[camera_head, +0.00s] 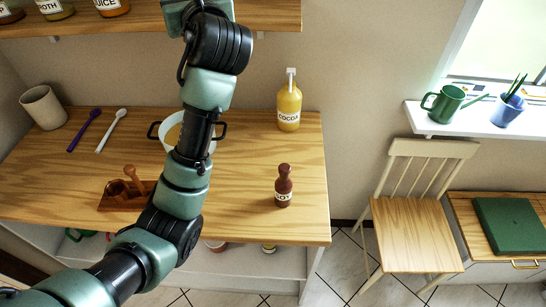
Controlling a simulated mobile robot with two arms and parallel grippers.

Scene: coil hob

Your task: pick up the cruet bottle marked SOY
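A small dark red-brown cruet bottle (283,186) stands upright on the right part of the wooden counter. It has a round-topped stopper and a white label that seems to read SOY, though the letters are small. Nothing touches it. My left arm comes in from the lower left, crosses over the counter to the left of the bottle and leaves at the top edge, so its gripper is out of view. My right arm and gripper are not in view.
The counter (240,215) also holds a yellow COCOA bottle (289,108), a white pot (168,124) partly behind my arm, a wooden holder (128,200), two spoons and a beige cup (44,107). A shelf (270,15) with jars hangs above. A chair (415,235) stands right.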

